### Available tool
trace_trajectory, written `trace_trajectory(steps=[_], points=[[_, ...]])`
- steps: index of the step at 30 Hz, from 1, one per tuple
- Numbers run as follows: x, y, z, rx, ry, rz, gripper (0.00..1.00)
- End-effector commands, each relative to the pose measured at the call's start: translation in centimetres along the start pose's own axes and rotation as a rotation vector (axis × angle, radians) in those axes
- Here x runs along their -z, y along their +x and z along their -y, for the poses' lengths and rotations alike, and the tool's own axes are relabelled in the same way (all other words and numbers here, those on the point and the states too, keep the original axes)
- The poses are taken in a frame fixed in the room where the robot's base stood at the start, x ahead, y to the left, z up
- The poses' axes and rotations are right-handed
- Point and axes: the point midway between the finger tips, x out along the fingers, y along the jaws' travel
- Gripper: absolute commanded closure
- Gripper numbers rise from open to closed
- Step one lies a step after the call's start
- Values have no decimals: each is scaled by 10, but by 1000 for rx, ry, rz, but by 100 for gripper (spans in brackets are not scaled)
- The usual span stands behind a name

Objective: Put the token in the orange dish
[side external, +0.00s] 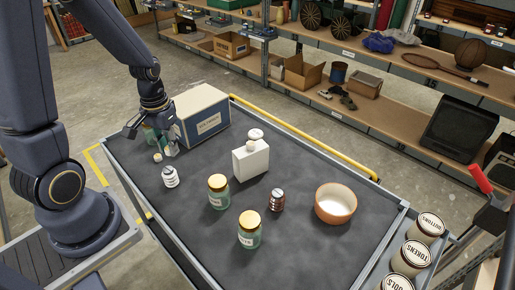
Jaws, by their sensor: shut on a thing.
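My gripper (160,148) is low over the far left end of the dark cart top, in front of a cardboard box. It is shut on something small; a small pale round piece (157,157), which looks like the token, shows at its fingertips. The fingers hide part of it, and I cannot tell whether it touches the cart top. The orange dish (324,208), with a pale inside, stands upright at the right of the cart top, well apart from my gripper. No token shows in the visible part of the dish.
The labelled box (202,122) is behind. Lidded canisters (411,258) stand on the right edge.

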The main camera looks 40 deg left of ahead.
Motion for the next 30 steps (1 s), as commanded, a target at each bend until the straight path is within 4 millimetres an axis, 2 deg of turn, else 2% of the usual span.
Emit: trace_trajectory(steps=[5,18,22,25,28,30], points=[[-9,-4,1,0,0,0,95],[-11,-7,0,-2,-18,28,95],[14,-20,1,-2,-38,15,95],[47,-33,-7,-3,-27,4,95],[85,-45,-29,-4,15,-3,95],[110,-53,-52,-5,59,-6,95]])
